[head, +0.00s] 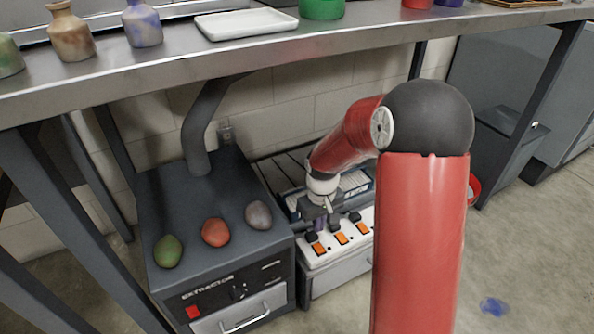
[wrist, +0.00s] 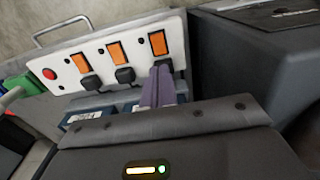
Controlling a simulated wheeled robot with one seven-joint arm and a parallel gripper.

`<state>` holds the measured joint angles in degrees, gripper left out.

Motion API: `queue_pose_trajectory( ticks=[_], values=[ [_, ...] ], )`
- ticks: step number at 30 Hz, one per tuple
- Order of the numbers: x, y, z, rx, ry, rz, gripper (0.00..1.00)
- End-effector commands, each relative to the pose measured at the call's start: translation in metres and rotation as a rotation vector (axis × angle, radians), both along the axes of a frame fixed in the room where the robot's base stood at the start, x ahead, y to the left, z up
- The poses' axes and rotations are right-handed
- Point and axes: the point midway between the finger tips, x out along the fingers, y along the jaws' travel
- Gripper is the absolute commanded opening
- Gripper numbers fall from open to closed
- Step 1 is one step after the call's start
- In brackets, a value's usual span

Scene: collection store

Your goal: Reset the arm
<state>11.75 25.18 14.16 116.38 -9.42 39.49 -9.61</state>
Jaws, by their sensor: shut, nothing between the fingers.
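My red arm reaches under the steel bench. My gripper (head: 319,226) is shut just over the left end of a white panel with orange switches (head: 342,238). In the wrist view the closed purple-grey fingers (wrist: 158,86) hold nothing and point at the panel (wrist: 142,45), close to its right-hand orange switch (wrist: 158,43). Two black plugs or knobs (wrist: 125,75) show beside them. I cannot tell whether the fingers touch the panel.
A dark extractor box (head: 215,215) with green, red and grey stones on top stands left of the panel. The steel bench (head: 215,58) above carries vases, a white tray (head: 246,23) and a green pot (head: 321,8). Floor at the right is open, with a blue patch (head: 494,307).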

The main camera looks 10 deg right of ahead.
Motion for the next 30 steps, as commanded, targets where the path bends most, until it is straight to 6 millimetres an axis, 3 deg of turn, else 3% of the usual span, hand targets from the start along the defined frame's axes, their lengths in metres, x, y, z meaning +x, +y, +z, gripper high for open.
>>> queue_pose_trajectory(
  ticks=[5,8,11,15,21,25,30],
  values=[
    [-0.002,-0.001,0.013,-0.007,-0.014,-0.005,0.0],
    [-0.011,-0.002,0.045,-0.024,-0.048,-0.024,0.0],
    [-0.029,-0.003,0.091,-0.045,-0.104,-0.055,0.0],
    [-0.065,-0.005,0.154,-0.059,-0.188,-0.113,0.0],
    [-0.126,-0.004,0.224,-0.04,-0.315,-0.196,0.0],
    [-0.166,-0.002,0.254,-0.003,-0.39,-0.245,0.0],
    [-0.204,-0.001,0.273,0.048,-0.459,-0.288,0.0]
  ],
)
